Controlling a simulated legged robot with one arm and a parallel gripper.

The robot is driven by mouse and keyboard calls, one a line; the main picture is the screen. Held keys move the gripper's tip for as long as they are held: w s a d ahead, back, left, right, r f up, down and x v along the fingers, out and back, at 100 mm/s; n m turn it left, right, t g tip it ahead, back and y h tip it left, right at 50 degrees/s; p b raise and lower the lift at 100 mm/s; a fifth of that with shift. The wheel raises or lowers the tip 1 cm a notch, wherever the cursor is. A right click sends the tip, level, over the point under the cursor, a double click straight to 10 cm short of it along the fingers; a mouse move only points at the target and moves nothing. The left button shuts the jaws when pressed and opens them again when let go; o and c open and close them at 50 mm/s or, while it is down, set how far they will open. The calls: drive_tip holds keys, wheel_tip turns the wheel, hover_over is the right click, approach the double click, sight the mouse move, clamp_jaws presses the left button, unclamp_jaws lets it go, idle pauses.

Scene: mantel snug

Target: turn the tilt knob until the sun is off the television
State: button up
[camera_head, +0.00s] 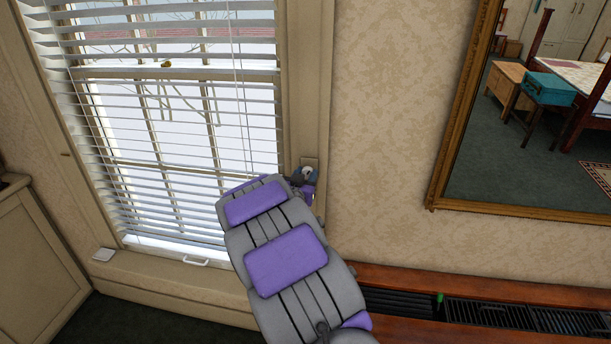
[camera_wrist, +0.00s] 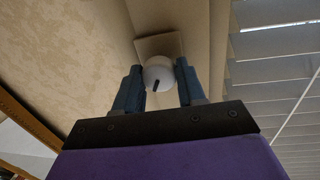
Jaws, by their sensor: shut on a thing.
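The tilt knob (camera_wrist: 158,73) is a round white knob with a dark mark on its face, on a square plate on the window frame. My gripper (camera_wrist: 157,82) has its two blue-grey fingers shut on the knob, one on each side. The knob also shows in the head view (camera_head: 307,173), at the end of my arm, partly hidden by my gripper (camera_head: 303,178). The blinds (camera_head: 185,130) hang over the window at left, with slats tilted partly open and snow and branches visible between them. The television is not in view.
A gilt-framed mirror (camera_head: 437,170) hangs on the right wall, reflecting a room. A wooden ledge with a black grille (camera_head: 490,314) runs below it. A pale cabinet (camera_head: 35,265) stands at far left. A white handle (camera_head: 195,262) sits on the window's lower edge.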

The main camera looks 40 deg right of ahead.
drive_tip(key=shift+f+m, duration=0.1)
drive_tip(key=shift+m, duration=0.4)
drive_tip(key=o, duration=0.9)
drive_tip(key=shift+w+f, duration=0.1)
drive_tip(key=shift+w, duration=0.05)
drive_tip(key=shift+c, duration=0.2)
drive_tip(key=shift+o, duration=1)
